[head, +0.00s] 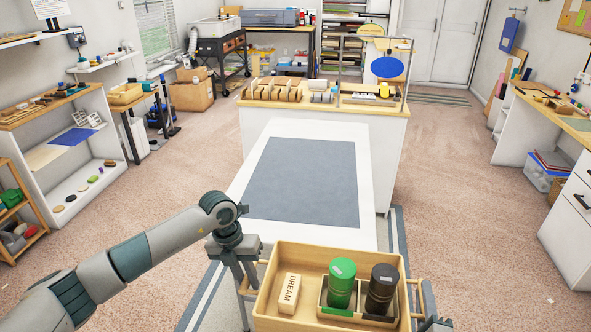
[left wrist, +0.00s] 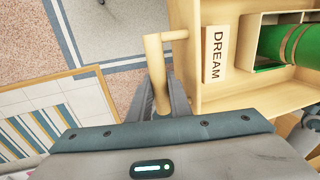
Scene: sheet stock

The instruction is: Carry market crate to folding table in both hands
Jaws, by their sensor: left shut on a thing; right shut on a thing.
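The market crate (head: 264,312) is a light wooden tray with bar handles at its left and right ends. It holds a block marked DREAM (head: 289,293), a green canister (head: 341,284) and a black canister (head: 381,289). My left gripper (head: 247,286) is shut on the crate's left handle; the left wrist view shows its fingers (left wrist: 161,105) around the handle bar (left wrist: 156,62). My right gripper (head: 437,324) is mostly cut off at the bottom edge, at the right handle (head: 415,298). The folding table (head: 350,140), white-edged with a grey-blue middle, stands ahead, beyond the crate.
A white counter (head: 393,150) with wooden racks and a blue oval stands behind the folding table. Shelves (head: 75,180) line the left and a desk (head: 575,215) stands at right. The folding table's top is bare. Carpet is open on both sides.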

